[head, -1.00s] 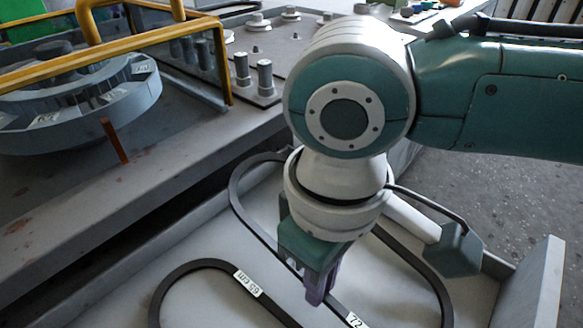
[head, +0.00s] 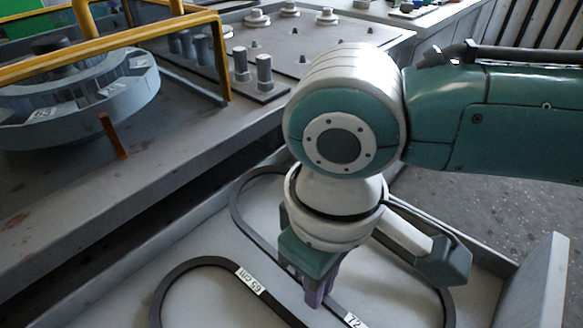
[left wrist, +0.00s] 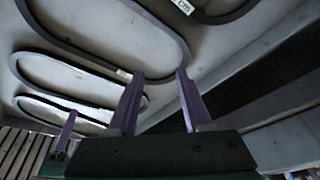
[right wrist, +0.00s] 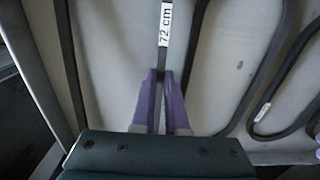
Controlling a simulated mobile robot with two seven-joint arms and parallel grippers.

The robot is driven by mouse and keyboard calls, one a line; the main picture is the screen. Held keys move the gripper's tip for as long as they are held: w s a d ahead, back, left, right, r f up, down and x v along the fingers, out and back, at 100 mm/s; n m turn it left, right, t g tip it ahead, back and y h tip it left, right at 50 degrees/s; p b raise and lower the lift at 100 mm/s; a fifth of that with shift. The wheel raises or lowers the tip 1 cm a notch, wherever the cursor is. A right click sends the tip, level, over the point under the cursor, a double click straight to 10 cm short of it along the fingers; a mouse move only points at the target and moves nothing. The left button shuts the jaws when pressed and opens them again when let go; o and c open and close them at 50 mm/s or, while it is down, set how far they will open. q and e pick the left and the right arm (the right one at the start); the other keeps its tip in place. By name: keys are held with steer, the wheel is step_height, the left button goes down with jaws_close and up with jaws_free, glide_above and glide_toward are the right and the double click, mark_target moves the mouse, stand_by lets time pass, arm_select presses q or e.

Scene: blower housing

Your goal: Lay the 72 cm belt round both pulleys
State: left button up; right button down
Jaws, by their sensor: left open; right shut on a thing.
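The 72 cm belt (head: 236,208) is a dark loop lying in the light grey tray, with a white label (head: 353,321). My right gripper (head: 317,297) points down and is shut on a strand of it beside the label. The right wrist view shows the belt strand (right wrist: 162,57) running from the label into the fingertips (right wrist: 161,74). My left gripper (left wrist: 158,74) is open and empty, with belts behind its fingers; it is out of the head view. Two short upright posts (head: 264,72) stand on a plate at the back; I cannot tell whether they are the pulleys.
A 65 cm belt (head: 168,285) lies beside the held one. The tray's raised wall (head: 540,290) stands at the right.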

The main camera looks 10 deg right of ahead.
arm_select(q)
steer(key=shift+r, duration=0.15)
arm_select(e)
steer(key=shift+p, duration=0.35)
arm_select(q)
steer(key=shift+r, duration=0.25)
steer(key=shift+a, duration=0.1)
arm_select(e)
steer(key=shift+f, duration=0.25)
arm_select(q)
steer(key=shift+f, duration=0.1)
arm_select(e)
steer(key=shift+f, duration=0.35)
steer(key=shift+f, duration=0.35)
stand_by(0.4)
